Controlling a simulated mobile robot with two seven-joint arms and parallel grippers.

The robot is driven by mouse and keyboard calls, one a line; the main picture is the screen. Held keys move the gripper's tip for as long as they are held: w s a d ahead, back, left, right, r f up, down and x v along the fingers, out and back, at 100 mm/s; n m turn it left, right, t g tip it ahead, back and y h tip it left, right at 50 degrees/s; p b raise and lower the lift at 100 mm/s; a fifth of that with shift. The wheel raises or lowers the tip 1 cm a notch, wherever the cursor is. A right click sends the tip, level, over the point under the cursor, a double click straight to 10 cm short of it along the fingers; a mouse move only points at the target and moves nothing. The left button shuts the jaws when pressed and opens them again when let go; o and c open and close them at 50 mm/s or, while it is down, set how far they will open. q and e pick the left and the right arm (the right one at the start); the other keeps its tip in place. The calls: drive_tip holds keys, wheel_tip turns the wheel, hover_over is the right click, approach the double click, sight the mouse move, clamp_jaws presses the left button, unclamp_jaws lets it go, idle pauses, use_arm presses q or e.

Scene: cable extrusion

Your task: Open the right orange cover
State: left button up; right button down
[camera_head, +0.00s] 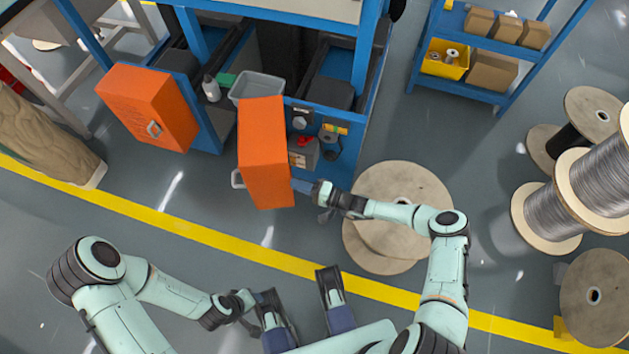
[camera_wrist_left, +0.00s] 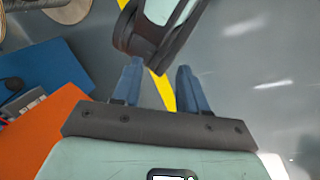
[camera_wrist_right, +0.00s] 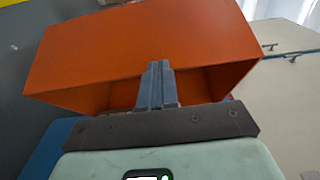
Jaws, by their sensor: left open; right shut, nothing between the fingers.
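The right orange cover (camera_head: 264,150) is a box-shaped door. It stands swung out from the blue workstation, with a handle (camera_head: 237,179) on its left side. My right gripper (camera_head: 301,187) is shut and empty at the cover's right edge. My left gripper (camera_head: 258,298) is low in the head view, away from the cover. Its fingers (camera_wrist_left: 160,70) are apart and empty in the left wrist view.
The left orange cover (camera_head: 150,108) sits on the workstation's left side. A grey bin (camera_head: 257,86) and a bottle (camera_head: 211,88) are between the covers. A wooden reel (camera_head: 400,195) lies on the floor beside my right forearm. Floor is clear in front of the covers.

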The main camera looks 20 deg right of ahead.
sight(264, 184)
drive_tip(key=a, duration=0.2)
drive_tip(key=w+a, duration=0.1)
drive_tip(key=a, duration=0.2)
drive_tip(key=a+p, duration=0.1)
drive_tip(key=a, duration=0.1)
drive_tip(key=shift+w+a, duration=0.3)
drive_tip(key=shift+w, duration=0.1)
use_arm(q)
drive_tip(key=shift+s+r+g, duration=0.3)
drive_tip(key=shift+s+r, duration=0.45)
drive_tip(key=shift+s, duration=0.2)
use_arm(e)
drive_tip(key=shift+x, duration=0.95)
drive_tip(key=shift+s+a, duration=0.15)
drive_tip(key=shift+s, duration=0.05)
